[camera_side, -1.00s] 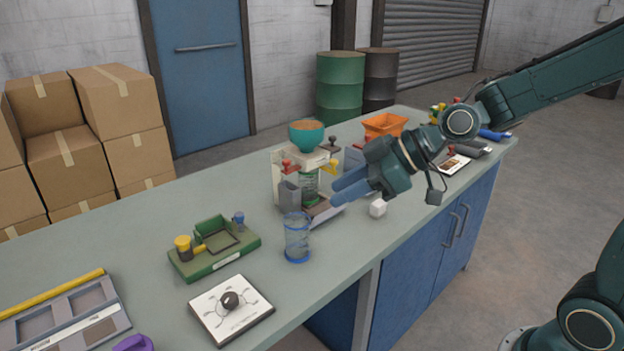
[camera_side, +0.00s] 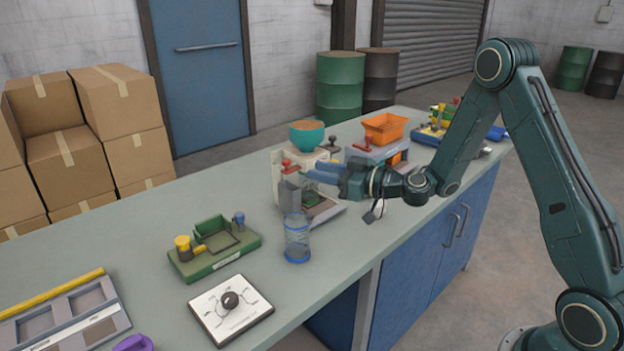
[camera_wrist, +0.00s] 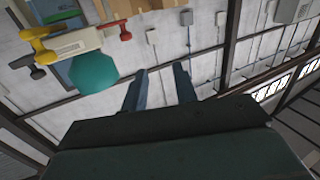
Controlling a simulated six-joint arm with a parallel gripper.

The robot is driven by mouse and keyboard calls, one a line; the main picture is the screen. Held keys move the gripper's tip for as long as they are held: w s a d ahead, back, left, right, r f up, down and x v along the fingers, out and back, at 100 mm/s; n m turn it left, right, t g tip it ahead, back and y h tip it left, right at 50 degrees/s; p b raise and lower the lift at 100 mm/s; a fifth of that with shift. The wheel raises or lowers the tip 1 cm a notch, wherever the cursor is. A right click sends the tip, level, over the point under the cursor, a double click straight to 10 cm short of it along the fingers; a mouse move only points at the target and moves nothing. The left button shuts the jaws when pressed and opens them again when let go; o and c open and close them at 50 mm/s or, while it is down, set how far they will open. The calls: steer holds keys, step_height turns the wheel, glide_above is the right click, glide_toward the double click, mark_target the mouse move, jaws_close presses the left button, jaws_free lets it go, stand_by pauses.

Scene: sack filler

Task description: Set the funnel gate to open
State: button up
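The sack filler (camera_side: 279,178) is a pale upright frame topped by a teal funnel bowl (camera_side: 307,135) with brown fill. A red handle (camera_side: 290,166) sits below the bowl, and a grey tray forms the base. In the wrist view, the teal funnel (camera_wrist: 93,72) is at upper left, with red (camera_wrist: 125,30), yellow (camera_wrist: 38,32) and black (camera_wrist: 27,62) handles around it. My gripper (camera_side: 314,170) is at the filler's right side, level with the handles. Its fingers (camera_wrist: 160,70) are apart and empty in the wrist view. The gate's position cannot be told; my gripper covers part of the filler.
A clear blue-rimmed cylinder (camera_side: 297,240) stands in front of the filler. A green fixture (camera_side: 214,262) and a white dial plate (camera_side: 231,311) are at left. An orange bin (camera_side: 385,127) is behind my gripper. The bench front, right of the cylinder, looks clear.

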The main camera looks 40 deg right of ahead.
mark_target(286, 160)
steer(key=d+f, duration=0.1)
steer(key=d+m+h, duration=0.1)
steer(key=w+d+f+m+t+h, duration=0.1)
steer(key=d, duration=0.1)
steer(key=shift+f, duration=0.35)
steer(key=shift+w, duration=0.1)
steer(key=shift+x, duration=6.8)
steer(key=shift+d, duration=0.1)
jaws_close()
